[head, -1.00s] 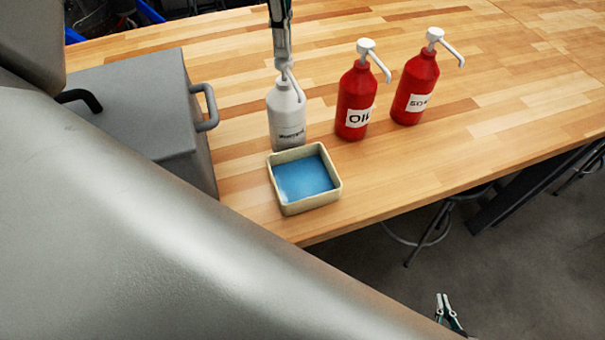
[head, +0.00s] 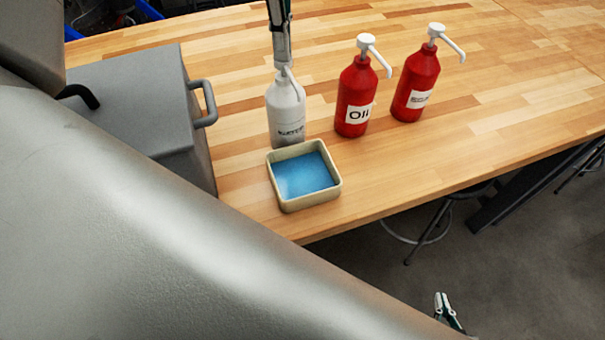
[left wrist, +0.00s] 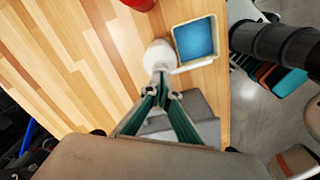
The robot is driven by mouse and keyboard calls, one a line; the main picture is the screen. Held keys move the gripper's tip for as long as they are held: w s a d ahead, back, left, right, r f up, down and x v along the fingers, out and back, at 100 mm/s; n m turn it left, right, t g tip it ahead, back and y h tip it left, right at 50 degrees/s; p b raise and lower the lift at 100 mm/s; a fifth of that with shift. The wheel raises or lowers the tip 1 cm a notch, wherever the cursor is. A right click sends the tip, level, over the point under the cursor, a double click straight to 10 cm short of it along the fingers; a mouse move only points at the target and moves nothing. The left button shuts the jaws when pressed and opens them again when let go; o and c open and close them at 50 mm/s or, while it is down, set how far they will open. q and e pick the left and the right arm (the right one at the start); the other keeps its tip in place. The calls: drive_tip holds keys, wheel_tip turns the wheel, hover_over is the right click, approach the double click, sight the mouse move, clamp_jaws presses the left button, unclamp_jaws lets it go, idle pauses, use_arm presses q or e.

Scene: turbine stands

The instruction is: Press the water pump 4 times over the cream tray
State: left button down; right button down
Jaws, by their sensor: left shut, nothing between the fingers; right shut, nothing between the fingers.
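The water pump is a white bottle (head: 286,112) with a white pump head and a dark label on its front. It stands upright at the back edge of the cream tray (head: 334,192), which holds blue liquid. The bottle (left wrist: 157,54) and tray (left wrist: 177,44) also show in the left wrist view. My left gripper (head: 283,66) is shut, points down and sits on top of the pump head, which is low against the bottle neck and partly hidden. The nozzle reaches toward the tray. My right gripper (head: 443,303) is shut and empty, low at the right, off the table.
A red bottle marked OIL (head: 354,98) and another red pump bottle (head: 415,88) stand to the right of the white bottle. A grey box (head: 135,100) with handles stands at the left. The wooden table (head: 500,90) is clear at the right.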

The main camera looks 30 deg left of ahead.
use_arm(q)
drive_tip(key=shift+f, duration=0.35)
drive_tip(key=shift+r+p, duration=1.1)
drive_tip(key=shift+p, duration=0.05)
drive_tip(key=shift+f, duration=0.2)
